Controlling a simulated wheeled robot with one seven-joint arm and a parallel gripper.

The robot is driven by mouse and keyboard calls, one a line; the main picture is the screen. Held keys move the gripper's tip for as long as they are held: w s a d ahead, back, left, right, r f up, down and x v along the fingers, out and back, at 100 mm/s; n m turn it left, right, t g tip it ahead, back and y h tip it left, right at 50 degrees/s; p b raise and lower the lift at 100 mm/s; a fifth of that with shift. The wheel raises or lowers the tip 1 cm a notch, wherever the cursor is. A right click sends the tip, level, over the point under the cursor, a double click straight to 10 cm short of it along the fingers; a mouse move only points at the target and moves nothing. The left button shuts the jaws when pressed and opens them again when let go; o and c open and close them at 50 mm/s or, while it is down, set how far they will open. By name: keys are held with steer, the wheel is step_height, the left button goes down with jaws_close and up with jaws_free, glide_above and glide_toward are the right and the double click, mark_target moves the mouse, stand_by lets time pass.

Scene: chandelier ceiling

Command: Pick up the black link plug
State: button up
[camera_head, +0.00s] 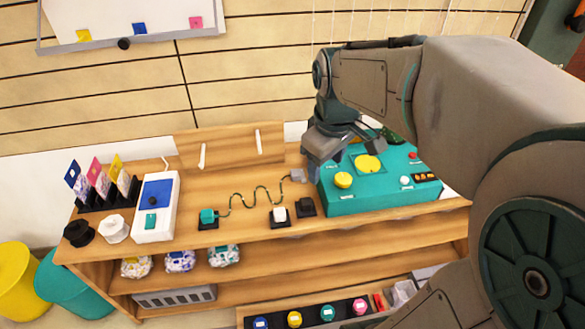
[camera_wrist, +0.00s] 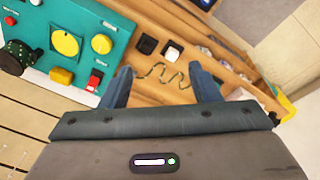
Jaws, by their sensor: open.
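The black link plug (camera_head: 306,206) sits on the wooden bench top, just left of the teal console. It also shows in the wrist view (camera_wrist: 147,44), beyond my fingertips. A white plug (camera_head: 279,214) on a black base stands close to its left, and a teal plug (camera_head: 208,217) on a black base stands further left. My gripper (camera_head: 312,168) is open and empty, above the bench and behind the black plug as the head view shows it. In the wrist view the gap between its fingers (camera_wrist: 162,74) frames the wavy green wire.
The teal console (camera_head: 345,204) with yellow knobs stands right of the plug, close to my arm. A wavy green wire (camera_head: 252,196) runs left of it. A white device with a blue panel (camera_head: 157,190) and card racks stand at the left. The bench's front edge is near the plugs.

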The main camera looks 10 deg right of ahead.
steer(key=w+f+n+g+b, duration=0.2)
steer(key=w+f+n+b, duration=1)
steer(key=w+f, duration=0.4)
steer(key=m+b, duration=0.1)
steer(key=b, duration=0.3)
glide_toward(306, 201)
steer(key=f, duration=0.5)
steer(key=shift+d, duration=0.3)
step_height(306, 201, down, 5)
steer(key=b, duration=0.3)
steer(key=shift+a+f, duration=0.15)
steer(key=shift+f, duration=0.05)
steer(key=shift+r, duration=0.1)
steer(key=c, duration=1)
